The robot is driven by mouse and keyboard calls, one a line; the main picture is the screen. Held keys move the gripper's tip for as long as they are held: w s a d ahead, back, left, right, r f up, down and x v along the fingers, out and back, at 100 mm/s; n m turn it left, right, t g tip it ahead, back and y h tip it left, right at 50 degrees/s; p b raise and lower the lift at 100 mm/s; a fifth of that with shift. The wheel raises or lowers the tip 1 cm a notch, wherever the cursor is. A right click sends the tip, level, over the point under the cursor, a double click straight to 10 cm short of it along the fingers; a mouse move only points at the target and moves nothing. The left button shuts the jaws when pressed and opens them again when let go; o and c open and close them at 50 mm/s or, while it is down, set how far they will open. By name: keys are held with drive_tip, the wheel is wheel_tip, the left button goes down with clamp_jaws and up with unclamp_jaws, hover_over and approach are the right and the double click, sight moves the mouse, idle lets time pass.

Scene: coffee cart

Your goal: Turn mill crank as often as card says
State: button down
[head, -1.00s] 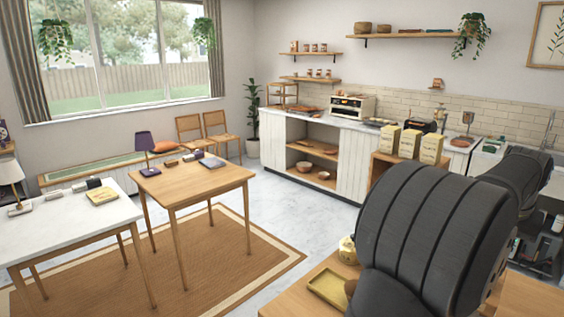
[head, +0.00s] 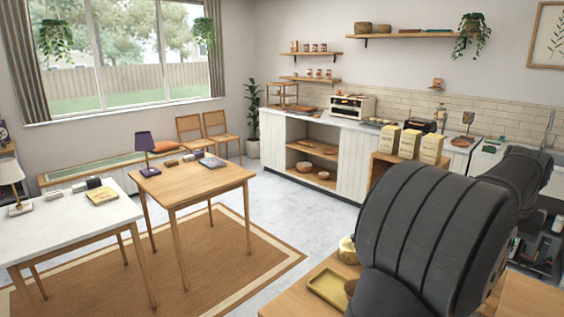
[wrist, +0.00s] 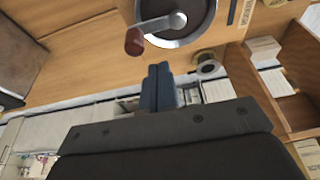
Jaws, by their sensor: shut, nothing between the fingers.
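In the wrist view, the mill (wrist: 197,22) shows at the top as a dark round top with a silver rim, cut off by the picture's edge. Its silver crank arm (wrist: 160,24) points left and ends in a dark red knob (wrist: 134,42). My gripper (wrist: 159,68) is shut and empty, just below and right of the knob in the picture and apart from it. A small marking with dark print (wrist: 248,12) lies right of the mill; I cannot read it or tell whether it is the card. In the head view my arm hides the mill.
In the wrist view, a small round metal-rimmed item (wrist: 207,66) is right of my fingers, with a wooden open box (wrist: 290,100) farther right. In the head view, a yellow tray (head: 328,290) and a yellow pot (head: 347,250) stand on the wooden counter beside my arm.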

drive_tip(key=shift+f, duration=1.4)
drive_tip(key=shift+r, duration=0.2)
drive_tip(key=shift+r, duration=0.6)
drive_tip(key=shift+r, duration=0.15)
drive_tip(key=shift+s, duration=0.15)
drive_tip(key=s+a, duration=0.1)
drive_tip(key=s, duration=0.1)
drive_tip(key=s+a, duration=0.1)
drive_tip(key=shift+s+a, duration=0.15)
drive_tip(key=shift+s, duration=0.25)
drive_tip(key=shift+w+a, duration=0.15)
drive_tip(key=shift+a, duration=1.15)
drive_tip(key=shift+w+a, duration=0.1)
drive_tip(key=shift+a, duration=1.2)
